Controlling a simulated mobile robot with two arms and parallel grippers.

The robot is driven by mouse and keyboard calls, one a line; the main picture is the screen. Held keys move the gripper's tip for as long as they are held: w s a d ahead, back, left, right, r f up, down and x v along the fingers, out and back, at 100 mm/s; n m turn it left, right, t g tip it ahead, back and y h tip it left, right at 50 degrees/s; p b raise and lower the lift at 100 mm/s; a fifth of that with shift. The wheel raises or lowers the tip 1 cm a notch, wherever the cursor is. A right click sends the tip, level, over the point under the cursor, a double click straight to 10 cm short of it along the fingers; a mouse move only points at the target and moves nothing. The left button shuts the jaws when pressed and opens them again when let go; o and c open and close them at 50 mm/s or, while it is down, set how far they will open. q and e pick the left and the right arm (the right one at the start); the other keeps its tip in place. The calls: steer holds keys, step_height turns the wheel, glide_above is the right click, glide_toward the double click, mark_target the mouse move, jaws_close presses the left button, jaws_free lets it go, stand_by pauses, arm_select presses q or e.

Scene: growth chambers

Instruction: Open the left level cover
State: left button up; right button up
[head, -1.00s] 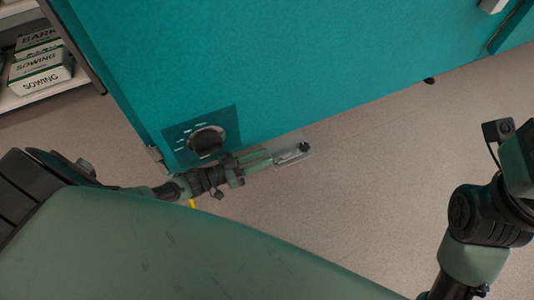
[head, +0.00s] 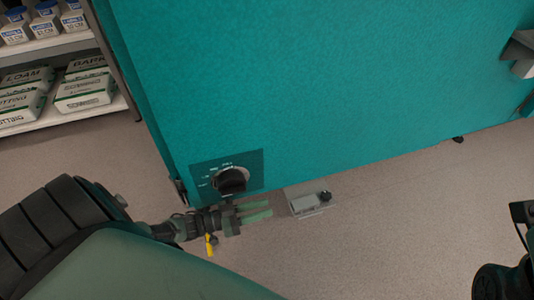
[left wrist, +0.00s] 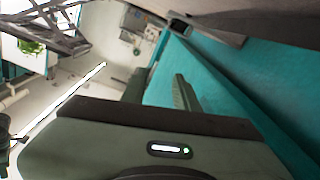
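A small grey plate (head: 290,191) juts out at the lower edge of the teal chamber front. On it sits a pale, box-like level cover (head: 304,204) with a dark knob (head: 326,196) at its right end. The cover looks closed, though it is small in the view. My left gripper (head: 271,209) is just left of the plate, fingers pointing right at it, open and empty, with a small gap. Its two fingers stand apart in the left wrist view (left wrist: 160,88), beside the teal surface; the cover is not clear there.
A dark teal panel with a round black dial (head: 231,180) is directly above my left gripper. The teal chamber front (head: 330,80) fills the middle.

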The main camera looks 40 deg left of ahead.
arm_select(q)
steer(key=shift+v, duration=1.8)
